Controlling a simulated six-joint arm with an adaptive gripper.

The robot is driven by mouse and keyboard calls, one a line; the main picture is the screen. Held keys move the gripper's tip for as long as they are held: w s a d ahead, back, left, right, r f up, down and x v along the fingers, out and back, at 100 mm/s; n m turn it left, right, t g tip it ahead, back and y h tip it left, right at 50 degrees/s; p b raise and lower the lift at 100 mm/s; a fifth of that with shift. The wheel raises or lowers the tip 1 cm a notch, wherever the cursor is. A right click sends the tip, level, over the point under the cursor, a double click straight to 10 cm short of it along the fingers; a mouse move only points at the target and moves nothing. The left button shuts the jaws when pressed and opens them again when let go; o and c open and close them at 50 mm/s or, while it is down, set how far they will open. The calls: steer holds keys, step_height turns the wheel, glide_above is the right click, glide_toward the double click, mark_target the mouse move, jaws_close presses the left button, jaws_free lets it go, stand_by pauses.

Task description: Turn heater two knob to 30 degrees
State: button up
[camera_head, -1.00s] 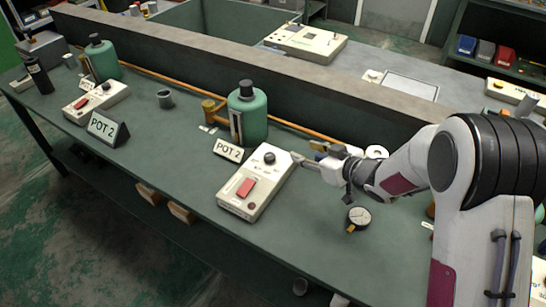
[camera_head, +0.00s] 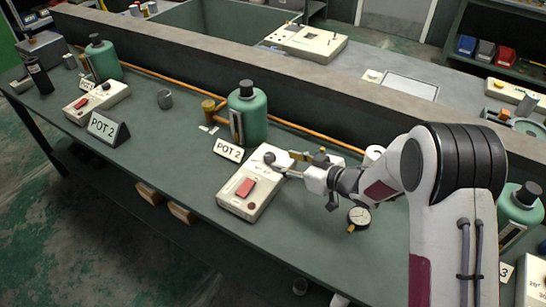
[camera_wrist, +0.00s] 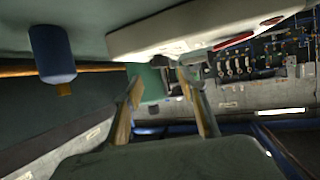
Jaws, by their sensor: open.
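A cream heater box (camera_head: 250,187) with a red switch (camera_head: 245,188) stands on the bench in front of a green pot (camera_head: 248,115) and a "POT 2" sign (camera_head: 229,150). Its black knob (camera_head: 269,158) is at the box's far end. My gripper (camera_head: 284,163) is open, its fingertips just right of the knob; contact cannot be told. The wrist view shows my open gripper (camera_wrist: 160,78) with the heater box (camera_wrist: 190,30) and its red switch (camera_wrist: 233,40) close by. The knob is not clear there, and its angle cannot be read.
A second cream box (camera_head: 97,102) and another "POT 2" sign (camera_head: 108,128) stand to the left. A round gauge (camera_head: 358,218) lies below my wrist. A copper pipe (camera_head: 165,80) runs along the back wall.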

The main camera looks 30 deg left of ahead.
mark_target(271, 157)
steer(key=shift+x, duration=3.45)
steer(key=c, duration=1.1)
